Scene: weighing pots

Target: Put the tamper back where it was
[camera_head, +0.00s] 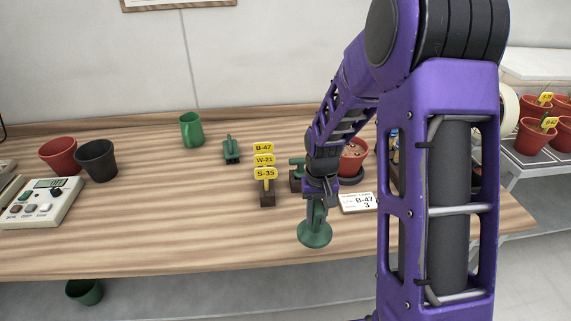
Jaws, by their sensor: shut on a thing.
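The tamper (315,233) is green, with a flared round foot and a narrow neck. My gripper (317,202) points down and is shut on its upper part, which the fingers partly hide. The tamper is upright over the front part of the wooden table (180,225). I cannot tell whether its foot touches the wood. Its former place is not identifiable from this view. My arm hides much of the table's right side.
Behind are a dark-green object (297,170) and a terracotta pot (353,158). A green tool (232,150) lies farther back. Left of the tags is clear wood.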

